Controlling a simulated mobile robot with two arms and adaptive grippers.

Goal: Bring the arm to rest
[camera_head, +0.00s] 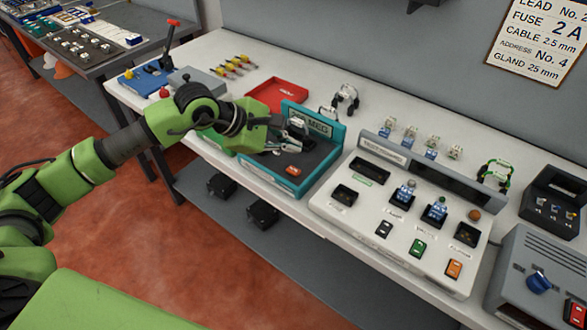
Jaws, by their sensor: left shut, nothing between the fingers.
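My left arm, green with dark joints, reaches in from the left over the white workbench. An orange item (292,170) lies in the case near the front. The gripper and wrist hide part of the case. I cannot tell whether the fingertips touch anything in it. My right gripper is not in view.
A white panel (345,219) with sockets and switches stands right of the case. A red tray (278,93), screwdrivers (232,66) and a lever device (170,45) are behind my arm. A second table (120,57) is at upper left.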

